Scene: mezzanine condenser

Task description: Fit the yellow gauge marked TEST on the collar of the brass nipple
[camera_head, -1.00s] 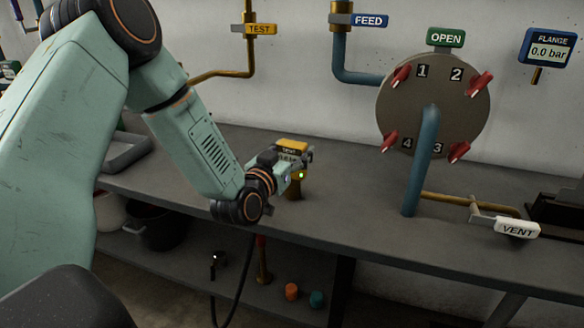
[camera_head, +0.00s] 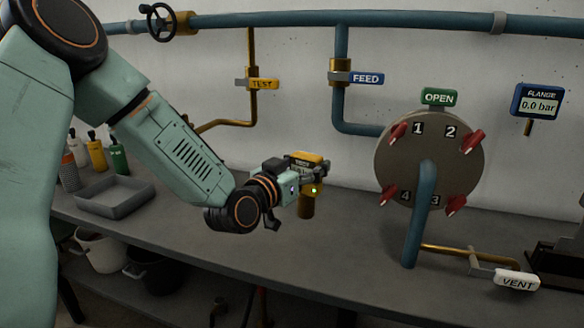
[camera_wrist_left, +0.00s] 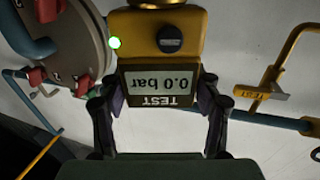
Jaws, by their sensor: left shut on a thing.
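My left gripper (camera_head: 312,180) is shut on the yellow gauge (camera_head: 305,158) and holds it above the bench, with its brass lower part (camera_head: 306,207) pointing down. In the left wrist view the gauge (camera_wrist_left: 160,75) sits between the fingers, its display reading 0.0 bar and its TEST label upside down. A brass pipe (camera_head: 252,105) with a yellow TEST tag (camera_head: 264,84) runs down the wall and bends left behind my left arm. I cannot make out the brass nipple or its collar for certain; my arm hides that pipe's end. My right gripper is not in view.
Right of the gauge stands a round plate (camera_head: 430,160) with red handles and a blue pipe (camera_head: 424,215). A brass pipe with a white VENT tag (camera_head: 516,280) lies beyond it. A grey tray (camera_head: 115,197) and bottles are at left. The bench middle (camera_head: 350,235) is clear.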

